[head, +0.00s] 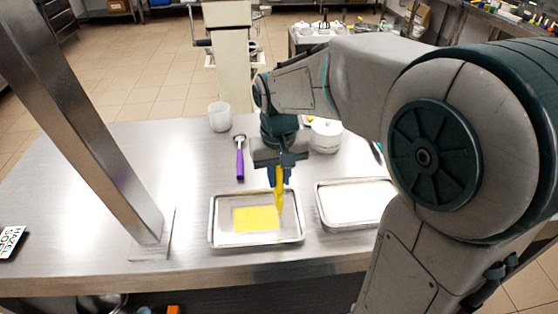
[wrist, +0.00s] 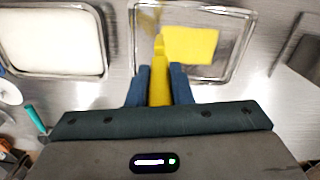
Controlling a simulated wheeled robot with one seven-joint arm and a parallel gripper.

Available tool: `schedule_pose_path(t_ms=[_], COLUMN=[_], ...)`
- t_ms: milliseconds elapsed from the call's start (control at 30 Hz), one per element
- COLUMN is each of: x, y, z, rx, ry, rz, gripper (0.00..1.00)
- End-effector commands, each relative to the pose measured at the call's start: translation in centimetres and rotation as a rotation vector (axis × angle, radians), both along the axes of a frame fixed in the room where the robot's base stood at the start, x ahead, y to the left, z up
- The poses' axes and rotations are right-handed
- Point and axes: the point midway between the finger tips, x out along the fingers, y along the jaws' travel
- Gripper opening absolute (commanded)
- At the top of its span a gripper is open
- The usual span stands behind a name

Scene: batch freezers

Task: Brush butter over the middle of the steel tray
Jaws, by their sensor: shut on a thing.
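The steel tray (head: 217,240) lies on the steel table in the head view, and its rim also shows in the wrist view (wrist: 236,55). A yellow butter patch (head: 255,219) covers part of its middle; it shows in the wrist view too (wrist: 190,46). My gripper (head: 279,168) is shut on a yellow brush (head: 279,190), which points down over the right part of the tray. In the wrist view the brush (wrist: 159,85) sits between the two blue fingers, its tip beside the patch's left edge. I cannot tell whether the tip touches the tray.
A second tray (head: 322,212) with a white filling stands close on the right. A purple-handled scoop (head: 240,160), a white cup (head: 219,117) and a white lidded pot (head: 326,137) stand behind. A steel post (head: 95,135) rises at the left; the table between is clear.

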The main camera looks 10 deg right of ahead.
Motion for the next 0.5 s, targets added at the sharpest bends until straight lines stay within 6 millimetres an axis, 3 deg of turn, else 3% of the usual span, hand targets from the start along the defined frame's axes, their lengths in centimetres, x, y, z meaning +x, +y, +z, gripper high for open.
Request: schedule_pose_path(t_ms=[200,500], x=[0.0,0.0], y=[0.0,0.0], z=[2.0,2.1], rx=[0.0,0.0], ry=[-0.001,0.0], rz=[-0.001,-0.001], gripper=[0.0,0.0])
